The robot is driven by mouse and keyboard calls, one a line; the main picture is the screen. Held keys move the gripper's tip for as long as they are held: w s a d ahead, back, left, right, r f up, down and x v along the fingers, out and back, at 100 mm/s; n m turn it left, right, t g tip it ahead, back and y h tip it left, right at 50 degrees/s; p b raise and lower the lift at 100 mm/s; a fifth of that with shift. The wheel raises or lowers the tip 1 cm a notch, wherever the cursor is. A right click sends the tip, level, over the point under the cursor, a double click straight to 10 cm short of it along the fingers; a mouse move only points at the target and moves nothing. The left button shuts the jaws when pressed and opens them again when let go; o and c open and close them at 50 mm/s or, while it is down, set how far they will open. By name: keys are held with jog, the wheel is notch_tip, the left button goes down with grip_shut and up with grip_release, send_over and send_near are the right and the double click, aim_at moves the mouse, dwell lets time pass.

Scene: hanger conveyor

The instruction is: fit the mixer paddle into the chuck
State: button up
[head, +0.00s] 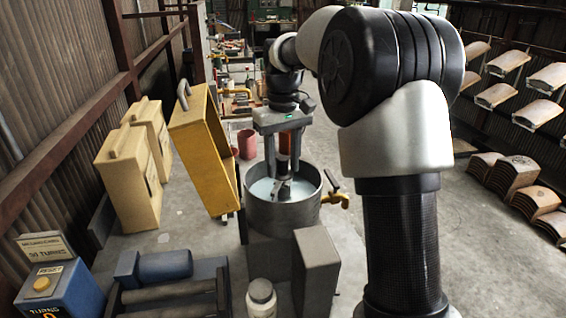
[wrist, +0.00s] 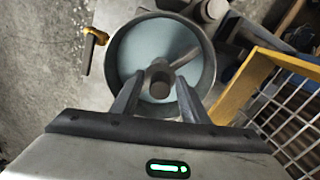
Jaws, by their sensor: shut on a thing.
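The mixer paddle (wrist: 160,76) is a dark grey round-ended piece between my fingertips in the wrist view, with a paler bar reaching out to its right. My gripper (wrist: 157,105) is shut on it. In the head view my gripper (head: 283,172) points down over the round metal pot (head: 284,215), which holds pale blue liquid. A dark part of the paddle (head: 283,190) shows inside the pot's rim; whether it touches the liquid I cannot tell. The pot also shows in the wrist view (wrist: 207,97). I cannot make out the chuck in either view.
A yellow frame (head: 183,150) stands left of the pot, close to it. A brass tap (head: 336,200) sticks out at the right. A grey block (head: 316,270) and a white jar (head: 261,298) stand in front. A blue counter box (head: 60,290) and rollers (head: 170,295) are front left.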

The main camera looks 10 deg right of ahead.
jog(key=shift+f+b, duration=0.3)
jog(key=shift+f, duration=0.35)
jog(key=o, duration=0.7)
jog(key=shift+o, duration=0.5)
jog(key=o, duration=0.5)
notch_tip(320, 180, up, 17)
jog(key=p, duration=0.2)
jog(key=shift+r+p, duration=0.2)
jog(key=shift+p, duration=0.15)
